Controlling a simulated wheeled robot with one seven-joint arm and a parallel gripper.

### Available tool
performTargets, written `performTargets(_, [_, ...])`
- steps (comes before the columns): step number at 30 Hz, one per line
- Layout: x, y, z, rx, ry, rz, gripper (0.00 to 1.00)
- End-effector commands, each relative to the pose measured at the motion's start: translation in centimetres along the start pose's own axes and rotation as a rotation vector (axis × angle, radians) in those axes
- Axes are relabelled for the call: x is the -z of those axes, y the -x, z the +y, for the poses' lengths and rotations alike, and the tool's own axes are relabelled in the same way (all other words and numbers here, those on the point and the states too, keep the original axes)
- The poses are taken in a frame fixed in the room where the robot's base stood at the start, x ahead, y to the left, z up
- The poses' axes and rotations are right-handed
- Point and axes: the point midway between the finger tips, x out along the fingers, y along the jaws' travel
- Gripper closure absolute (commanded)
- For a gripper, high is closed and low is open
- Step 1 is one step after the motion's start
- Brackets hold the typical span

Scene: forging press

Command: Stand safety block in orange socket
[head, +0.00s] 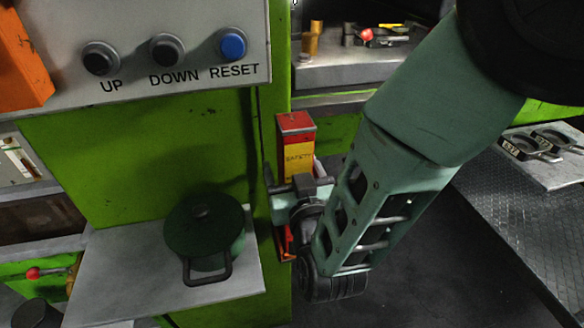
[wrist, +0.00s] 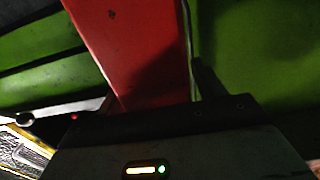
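The safety block (head: 297,143) is a tall red bar with a yellow SAFETY label, upright beside the green press column. Its red face also fills the middle of the wrist view (wrist: 125,45). My gripper (head: 296,180) is at the block's middle, one dark finger on each side. The left finger shows a gap to the block, and a narrow gap shows by a finger in the wrist view, so it looks open around the block. A red-orange piece (head: 287,243) shows below my gripper; I cannot tell whether it is the block's lower end or a holder. No orange socket is clearly visible.
A grey shelf (head: 110,285) with a dark green lidded pot (head: 203,225) stands left of the block. A button panel (head: 170,75) is above it. A grey bench (head: 350,72) is behind, and a metal-plate table (head: 515,205) stands right. Dark floor lies between.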

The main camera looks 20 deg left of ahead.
Motion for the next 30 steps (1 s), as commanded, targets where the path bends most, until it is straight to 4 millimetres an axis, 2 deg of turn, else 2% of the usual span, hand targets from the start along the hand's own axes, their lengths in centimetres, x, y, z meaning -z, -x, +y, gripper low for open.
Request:
performTargets(8, [0.4, 0.2, 0.0, 0.001, 0.0, -0.001, 0.31])
performTargets(11, [0.1, 1.8, -0.1, 0.003, 0.0, -0.001, 0.31])
performTargets(21, [0.0, 8.9, -0.1, 0.003, 0.001, -0.001, 0.31])
performTargets(25, [0.1, 10.8, -0.1, 0.002, 0.0, -0.001, 0.31])
performTargets(30, [0.2, 11.9, 0.0, 0.001, 0.0, 0.0, 0.31])
